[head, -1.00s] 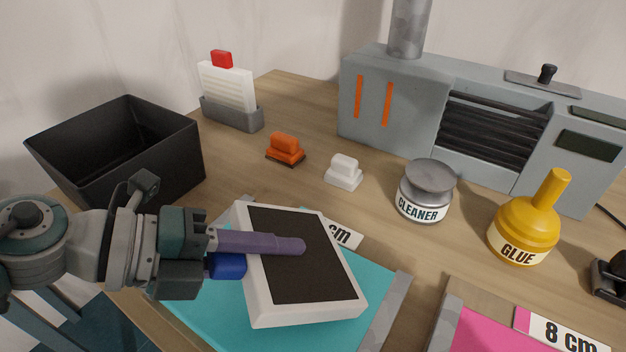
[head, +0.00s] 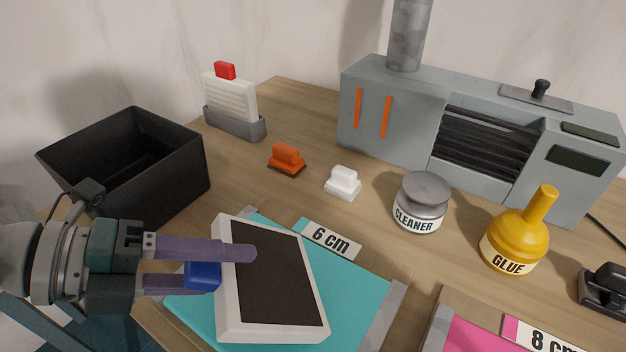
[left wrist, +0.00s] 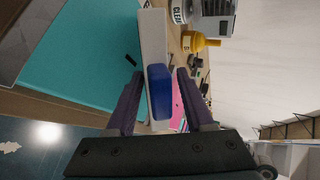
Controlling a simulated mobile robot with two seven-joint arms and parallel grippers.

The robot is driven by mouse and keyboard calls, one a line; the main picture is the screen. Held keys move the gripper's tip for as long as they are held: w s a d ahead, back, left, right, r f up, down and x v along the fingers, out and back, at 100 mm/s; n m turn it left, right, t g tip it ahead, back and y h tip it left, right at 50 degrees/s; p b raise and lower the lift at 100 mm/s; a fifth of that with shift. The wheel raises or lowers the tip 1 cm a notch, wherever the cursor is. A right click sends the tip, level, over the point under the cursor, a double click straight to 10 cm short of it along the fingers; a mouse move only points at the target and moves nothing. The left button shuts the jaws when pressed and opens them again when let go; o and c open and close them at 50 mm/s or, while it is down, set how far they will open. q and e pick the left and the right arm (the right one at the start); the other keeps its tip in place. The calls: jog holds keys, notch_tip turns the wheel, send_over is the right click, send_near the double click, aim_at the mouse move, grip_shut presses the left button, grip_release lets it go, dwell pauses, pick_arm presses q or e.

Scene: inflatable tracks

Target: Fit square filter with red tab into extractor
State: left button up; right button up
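The square filter with the red tab (head: 225,71) stands upright in a grey holder (head: 234,123) at the back left. The grey extractor (head: 385,115) is at the back right, with dark slats in its front opening. My left gripper (head: 225,268) is shut on another filter (head: 275,285), with a white frame, dark face and blue tab (head: 202,276). It is tilted over the teal mat; any contact with the mat cannot be told. The left wrist view shows its white edge (left wrist: 152,40) and blue tab between the purple fingers. My right gripper is not in view.
A black open bin (head: 165,180) stands left. An orange block (head: 287,160), white block (head: 343,183), cleaner tin (head: 421,200) and glue bottle (head: 515,245) stand mid-table. A black item (head: 605,290) is at right. The teal (head: 355,290) and pink (head: 480,338) mats lie in front.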

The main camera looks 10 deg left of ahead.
pick_arm(q)
jog(key=shift+v, duration=0.8)
jog(key=r+p, duration=0.2)
jog(key=a+r+p, duration=0.1)
jog(key=r+p, duration=0.1)
jog(key=s+r+p, duration=0.1)
jog(key=r+p, duration=0.2)
jog(key=shift+s+a, duration=0.1)
jog(key=shift+a, duration=0.3)
jog(key=shift+s+a+r, duration=0.1)
jog(key=shift+a+r, duration=0.05)
jog(key=shift+r, duration=0.1)
